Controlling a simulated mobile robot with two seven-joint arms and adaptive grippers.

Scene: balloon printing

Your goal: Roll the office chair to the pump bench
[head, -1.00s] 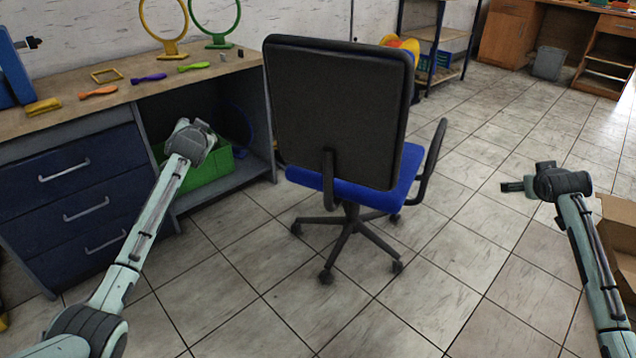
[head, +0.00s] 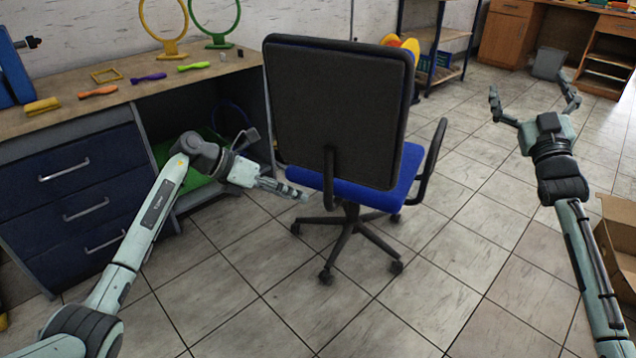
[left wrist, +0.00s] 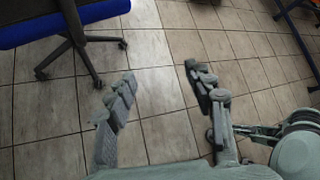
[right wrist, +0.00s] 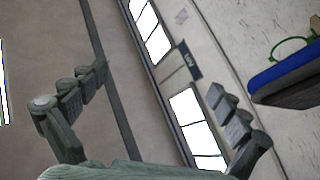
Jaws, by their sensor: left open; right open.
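The office chair (head: 335,115) stands upright in the middle of the head view, its black back toward me. It has a blue seat, armrests and a wheeled star base on the tiles. Part of the chair base (left wrist: 80,50) shows in the left wrist view. My left gripper (head: 285,188) is open and empty, just left of the seat; contact cannot be told. My right gripper (head: 533,92) is open and empty, raised right of the chair. A workbench (head: 140,80) with blue drawers stands left of the chair. A blue device (head: 14,65) at its left end may be the pump.
A green crate (head: 195,180) sits under the workbench, partly behind my left arm. A cardboard box (head: 615,240) stands at the right edge. A shelf (head: 440,40) and a wooden desk (head: 505,30) are at the back.

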